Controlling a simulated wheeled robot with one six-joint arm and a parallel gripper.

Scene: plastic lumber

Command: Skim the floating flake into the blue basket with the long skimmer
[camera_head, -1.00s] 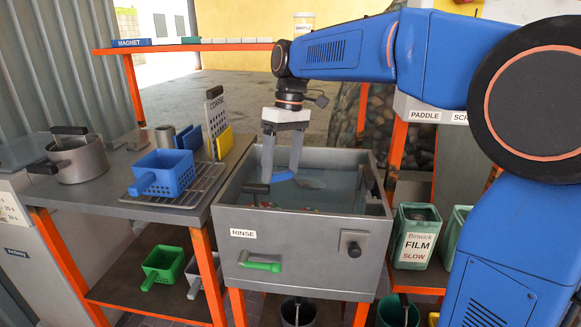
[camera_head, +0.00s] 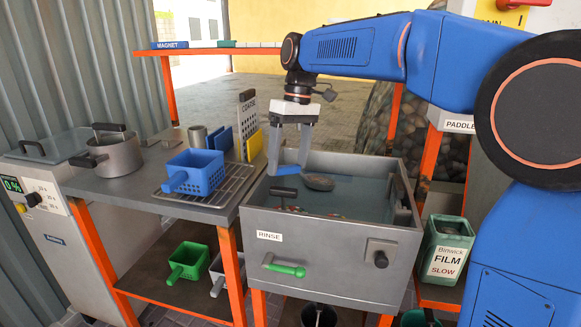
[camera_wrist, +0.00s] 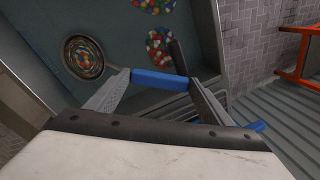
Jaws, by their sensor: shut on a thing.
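My gripper (camera_head: 288,166) is shut on the blue handle (camera_head: 287,171) of the skimmer, over the left rear of the grey rinse tank (camera_head: 325,236). The skimmer's round grey head (camera_head: 318,182) sticks out to the right over the water and looks raised from it. In the wrist view the blue handle (camera_wrist: 160,78) spans the fingers. The round mesh head (camera_wrist: 83,57) shows coloured flakes in its middle; I cannot tell whether they lie in it or show through it. Other coloured flakes (camera_wrist: 160,45) are in the tank. The blue basket (camera_head: 205,170) stands left of the tank.
The basket is on a wire rack (camera_head: 217,199) on the grey bench. A pot (camera_head: 115,155) and a COARSE sieve panel (camera_head: 247,122) stand nearby. A FILM bin (camera_head: 446,250) is at the right.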

